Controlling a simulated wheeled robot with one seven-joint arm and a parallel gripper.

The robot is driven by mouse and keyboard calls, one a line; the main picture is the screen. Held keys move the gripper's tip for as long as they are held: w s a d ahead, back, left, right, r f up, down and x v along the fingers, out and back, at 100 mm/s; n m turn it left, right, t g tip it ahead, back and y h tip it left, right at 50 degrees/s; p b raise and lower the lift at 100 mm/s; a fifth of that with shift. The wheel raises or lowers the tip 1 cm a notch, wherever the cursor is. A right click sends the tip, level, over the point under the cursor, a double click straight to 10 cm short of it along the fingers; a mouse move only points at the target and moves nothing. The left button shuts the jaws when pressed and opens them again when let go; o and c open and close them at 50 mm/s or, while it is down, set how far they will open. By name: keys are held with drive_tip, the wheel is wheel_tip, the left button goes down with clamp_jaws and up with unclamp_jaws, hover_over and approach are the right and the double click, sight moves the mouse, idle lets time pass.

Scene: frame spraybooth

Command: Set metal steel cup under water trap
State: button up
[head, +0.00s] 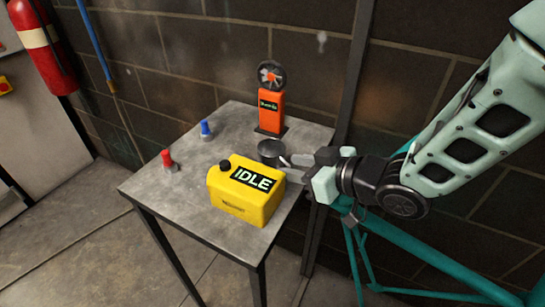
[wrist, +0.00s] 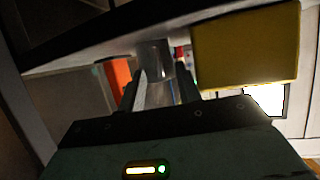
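The metal steel cup (head: 268,148) stands on the grey table behind the yellow can, a small dark grey open-topped vessel. My gripper (head: 290,165) reaches in from the right at low height, with its fingers apart and pointing at the cup. In the wrist view the cup (wrist: 155,58) shows ahead, around the ends of the two spread fingers (wrist: 162,85). I cannot tell whether a finger touches it. I cannot pick out the water trap in either view.
The yellow can (head: 245,192) marked IDLE stands close to my gripper. An orange fan-topped device (head: 271,105) stands behind the cup. Red (head: 168,160) and blue (head: 206,130) small items stand at the left. The table (head: 160,195) is bare at its front left.

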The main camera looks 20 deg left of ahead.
drive_tip(key=shift+a+f, duration=0.1)
drive_tip(key=shift+a, duration=0.05)
clamp_jaws()
